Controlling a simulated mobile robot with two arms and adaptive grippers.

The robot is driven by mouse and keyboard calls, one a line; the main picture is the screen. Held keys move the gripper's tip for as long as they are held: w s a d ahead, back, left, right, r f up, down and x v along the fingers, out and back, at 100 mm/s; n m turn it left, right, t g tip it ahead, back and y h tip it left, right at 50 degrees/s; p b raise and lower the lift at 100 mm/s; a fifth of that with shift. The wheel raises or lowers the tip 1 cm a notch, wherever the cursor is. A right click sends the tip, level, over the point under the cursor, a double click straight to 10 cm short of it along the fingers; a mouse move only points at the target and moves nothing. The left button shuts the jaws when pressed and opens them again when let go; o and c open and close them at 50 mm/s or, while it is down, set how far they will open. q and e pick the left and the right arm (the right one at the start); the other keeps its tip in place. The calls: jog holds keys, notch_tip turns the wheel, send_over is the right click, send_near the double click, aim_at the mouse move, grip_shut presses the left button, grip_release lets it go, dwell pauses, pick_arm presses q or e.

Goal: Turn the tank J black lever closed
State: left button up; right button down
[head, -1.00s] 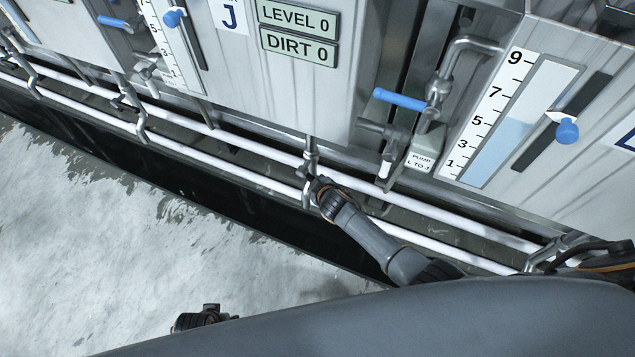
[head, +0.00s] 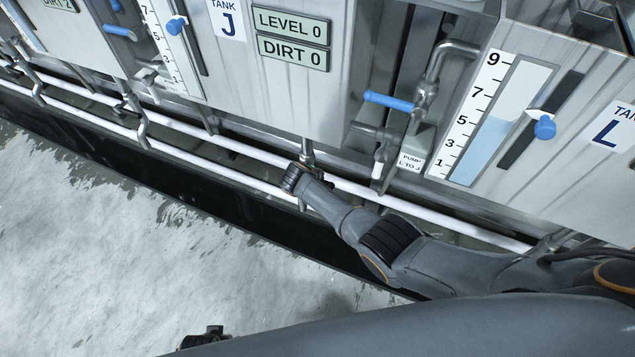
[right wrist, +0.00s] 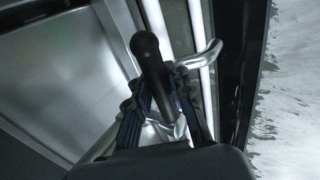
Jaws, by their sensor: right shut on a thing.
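Tank J (head: 270,100) is the grey metal tank with the J label (head: 227,20) and plates reading LEVEL 0 and DIRT 0. Its drain valve (head: 307,152) hangs below its lower edge. The black lever (right wrist: 150,65) shows in the right wrist view, its rounded end standing up between the two dark fingers of my right gripper (right wrist: 160,102), which is shut on it. In the head view my right gripper (head: 296,180) is at the valve, and my arm hides the lever there. A small dark part at the bottom edge may be my left gripper (head: 207,338); its fingers cannot be made out.
White pipes (head: 235,146) run along below the tanks, over a dark trough (head: 190,178). To the right are the L to J pump's blue lever (head: 388,101) and tank L's gauge (head: 490,118). The wet grey floor (head: 90,255) is clear.

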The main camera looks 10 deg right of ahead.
jog(key=shift+s+a, duration=0.1)
jog(key=shift+s, duration=0.05)
dwell(0.3)
jog(key=c, duration=1.2)
grip_release()
jog(key=shift+r, duration=0.15)
jog(key=shift+v, duration=6)
